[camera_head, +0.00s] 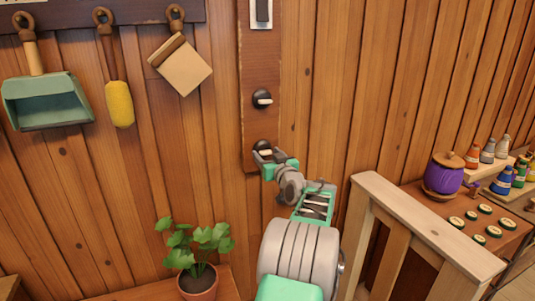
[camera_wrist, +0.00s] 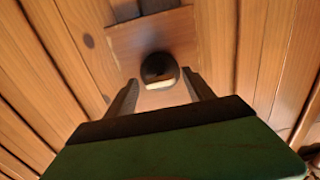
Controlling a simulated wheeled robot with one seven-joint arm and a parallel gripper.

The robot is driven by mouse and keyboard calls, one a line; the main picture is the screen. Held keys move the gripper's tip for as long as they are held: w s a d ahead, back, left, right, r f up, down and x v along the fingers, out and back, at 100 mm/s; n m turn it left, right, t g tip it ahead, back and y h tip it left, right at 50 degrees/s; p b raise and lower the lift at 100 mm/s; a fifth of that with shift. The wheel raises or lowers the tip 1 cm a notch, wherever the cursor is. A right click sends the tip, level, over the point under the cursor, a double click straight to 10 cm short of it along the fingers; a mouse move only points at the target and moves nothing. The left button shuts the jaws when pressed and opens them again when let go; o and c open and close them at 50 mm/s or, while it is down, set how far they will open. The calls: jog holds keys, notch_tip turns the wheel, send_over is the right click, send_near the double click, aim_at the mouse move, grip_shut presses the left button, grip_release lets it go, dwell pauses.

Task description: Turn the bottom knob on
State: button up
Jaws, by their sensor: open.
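The bottom knob (camera_head: 263,148) is a round black knob with a pale bar, low on a vertical wooden board (camera_head: 261,70). In the wrist view the bottom knob (camera_wrist: 159,71) shows just beyond and between my fingertips, its pale bar lying nearly level. My gripper (camera_head: 270,158) is open at the knob; it also shows in the wrist view (camera_wrist: 162,92) with a finger on either side. I cannot tell whether the fingers touch the knob. A second black knob (camera_head: 262,99) with a pale, nearly level bar sits above it on the board.
A potted plant (camera_head: 198,262) stands below left of my arm. A wooden railing (camera_head: 425,235) stands close on the right, before a shelf with a purple pot (camera_head: 443,178) and several bottles. A dustpan (camera_head: 45,98) and brush (camera_head: 119,103) hang at upper left.

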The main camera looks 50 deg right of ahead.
jog(key=shift+c, duration=0.3)
grip_shut()
dwell(0.3)
jog(key=shift+b, duration=0.3)
jog(key=m+b, duration=0.3)
jog(key=m, duration=1)
jog(key=m+p, duration=0.1)
jog(key=m, duration=0.3)
jog(key=shift+m+p, duration=0.3)
jog(key=shift+m, duration=0.1)
